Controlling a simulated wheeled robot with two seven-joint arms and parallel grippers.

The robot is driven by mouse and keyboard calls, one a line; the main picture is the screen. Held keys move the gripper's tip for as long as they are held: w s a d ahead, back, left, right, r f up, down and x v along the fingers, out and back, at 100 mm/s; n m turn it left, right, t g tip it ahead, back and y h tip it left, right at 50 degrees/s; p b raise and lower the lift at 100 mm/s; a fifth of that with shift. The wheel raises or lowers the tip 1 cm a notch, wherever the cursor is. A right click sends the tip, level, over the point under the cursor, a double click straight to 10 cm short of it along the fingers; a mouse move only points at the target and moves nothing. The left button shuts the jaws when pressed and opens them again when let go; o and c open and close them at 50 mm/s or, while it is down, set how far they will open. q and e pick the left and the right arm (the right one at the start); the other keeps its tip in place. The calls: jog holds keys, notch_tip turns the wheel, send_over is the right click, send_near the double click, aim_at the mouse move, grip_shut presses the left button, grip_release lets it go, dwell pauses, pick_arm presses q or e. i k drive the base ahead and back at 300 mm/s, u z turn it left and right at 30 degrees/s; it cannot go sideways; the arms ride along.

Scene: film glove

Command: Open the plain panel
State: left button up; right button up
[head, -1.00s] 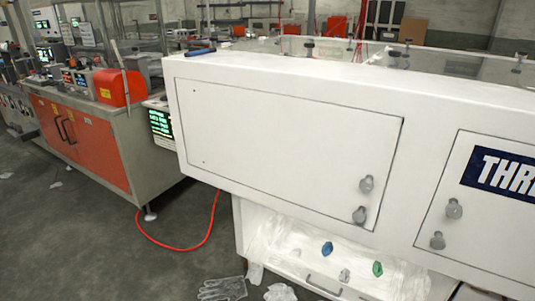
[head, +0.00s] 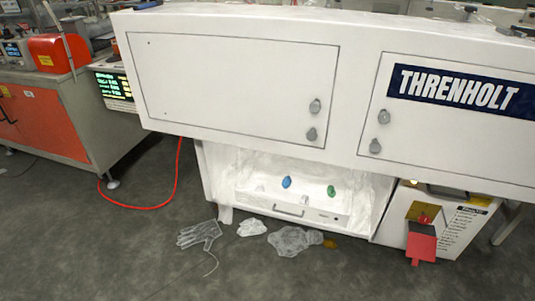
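The plain panel (head: 230,85) is a blank white door on the left of the white machine front. It sits flush and closed in its dark outline. Two grey knobs are on its right side, an upper knob (head: 315,106) and a lower knob (head: 311,134). Two small dark dots mark its left side. To the right is a second closed panel (head: 450,130) with a dark THRENHOLT label (head: 460,90) and two knobs of its own. Neither of my grippers shows in the head view.
Below the panel is a recess with plastic film and a handled drawer (head: 290,208). A glove (head: 199,234) and crumpled film (head: 290,240) lie on the floor. A red hose (head: 178,175) hangs at the left.

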aim_at(265, 88)
jog(key=z, duration=0.05)
jog(key=k, duration=0.5)
jog(key=u, duration=1.6)
jog(key=i, duration=0.95)
jog(key=z, duration=0.75)
jog(key=i, duration=0.8)
jog(key=z, duration=0.8)
